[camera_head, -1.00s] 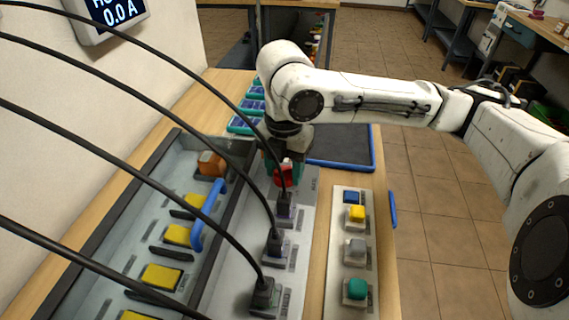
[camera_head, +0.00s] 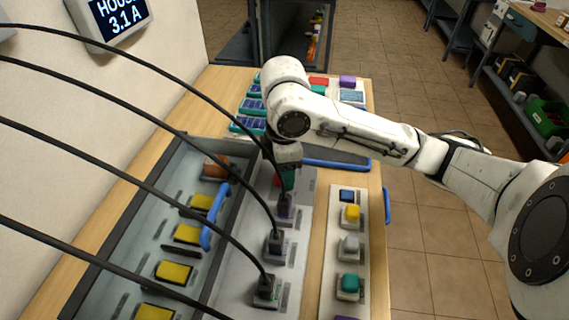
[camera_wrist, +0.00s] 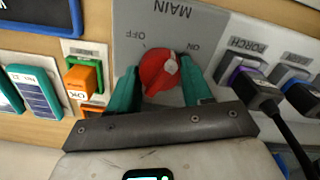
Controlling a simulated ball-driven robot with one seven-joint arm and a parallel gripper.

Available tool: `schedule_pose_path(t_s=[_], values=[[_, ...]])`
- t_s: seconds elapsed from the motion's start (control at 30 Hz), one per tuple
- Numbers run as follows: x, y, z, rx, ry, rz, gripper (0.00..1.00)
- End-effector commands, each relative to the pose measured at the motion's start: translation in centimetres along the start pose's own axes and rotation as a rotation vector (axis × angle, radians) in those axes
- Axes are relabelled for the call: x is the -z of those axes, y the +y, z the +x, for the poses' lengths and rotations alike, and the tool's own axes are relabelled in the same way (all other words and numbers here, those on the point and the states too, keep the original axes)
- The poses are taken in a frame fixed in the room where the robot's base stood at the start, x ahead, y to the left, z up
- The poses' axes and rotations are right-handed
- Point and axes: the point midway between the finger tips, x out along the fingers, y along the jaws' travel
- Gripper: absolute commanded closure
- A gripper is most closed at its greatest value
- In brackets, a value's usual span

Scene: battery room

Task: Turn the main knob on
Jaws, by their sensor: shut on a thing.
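The main knob (camera_wrist: 156,74) is a red round knob on the grey panel (camera_wrist: 222,28) marked MAIN, with OFF and ON labels. Its pale pointer mark lies toward the ON side. My gripper (camera_wrist: 160,68) is shut on the knob, one teal finger on each side of it. In the head view my gripper (camera_head: 285,178) reaches down onto the far end of the panel, and its fingers and wrist hide most of the knob. The wall display (camera_head: 120,14) reads 3.1 A.
Black cables hang across the view to plugs (camera_head: 267,287) on the panel near my gripper. A strip of coloured buttons (camera_head: 350,247) lies to the right. A tray with yellow blocks (camera_head: 173,272) and a blue handle (camera_head: 212,220) lies to the left.

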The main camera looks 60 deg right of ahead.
Motion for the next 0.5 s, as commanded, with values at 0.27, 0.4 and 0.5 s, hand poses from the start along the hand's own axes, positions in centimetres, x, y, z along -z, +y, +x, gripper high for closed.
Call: schedule_pose_path(t_s=[0.27, 0.4, 0.5], values=[[0.02, -0.01, -0.34, 0.001, 0.000, 0.216, 0.81], [0.01, 0.00, -0.27, 0.001, 0.001, 0.294, 0.81], [-0.02, 0.05, -0.23, -0.001, 0.000, 0.336, 0.81]])
